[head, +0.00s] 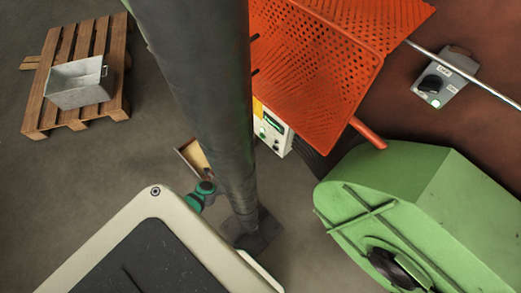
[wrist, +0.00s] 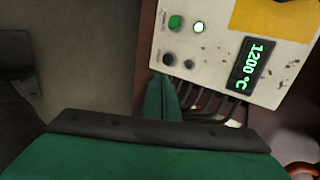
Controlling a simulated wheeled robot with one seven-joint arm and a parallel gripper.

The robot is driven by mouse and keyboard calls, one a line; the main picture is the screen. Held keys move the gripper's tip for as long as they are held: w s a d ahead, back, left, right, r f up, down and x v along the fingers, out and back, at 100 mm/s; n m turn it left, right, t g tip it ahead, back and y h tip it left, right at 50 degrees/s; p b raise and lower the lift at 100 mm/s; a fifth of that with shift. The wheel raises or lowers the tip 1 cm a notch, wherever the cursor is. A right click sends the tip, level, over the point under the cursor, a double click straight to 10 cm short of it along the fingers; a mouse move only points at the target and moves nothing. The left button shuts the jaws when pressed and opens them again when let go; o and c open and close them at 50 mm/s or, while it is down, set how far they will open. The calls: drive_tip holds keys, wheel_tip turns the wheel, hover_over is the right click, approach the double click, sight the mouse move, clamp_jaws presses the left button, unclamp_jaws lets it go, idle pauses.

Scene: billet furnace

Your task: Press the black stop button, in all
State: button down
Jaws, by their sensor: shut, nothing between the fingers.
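The cream control panel (wrist: 222,50) fills the upper right of the wrist view. It carries a green button (wrist: 175,22), a lit white-green lamp (wrist: 199,27), a black button (wrist: 169,58) and a smaller dark knob or button (wrist: 189,64) beside it. A display (wrist: 250,64) reads 1200 °C. My gripper (wrist: 161,84) is shut and empty, its green fingertips just below the black button in the picture. I cannot tell whether they touch the panel. In the head view the panel (head: 270,131) shows partly behind a grey post, and the fingertips cannot be made out.
The thick grey post (head: 203,90) stands in front. An orange perforated guard (head: 315,75) is above the panel. A green machine (head: 420,205) is at right, and a grey switch box (head: 445,78) at upper right. A pallet (head: 48,112) bears a metal tub (head: 75,84). Dark cables (wrist: 205,102) hang below the panel.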

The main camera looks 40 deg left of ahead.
approach(274, 149)
drive_tip(key=f+x, duration=0.1)
drive_tip(key=x, duration=0.4)
drive_tip(key=shift+w+r, duration=0.2)
drive_tip(key=shift+w, duration=0.25)
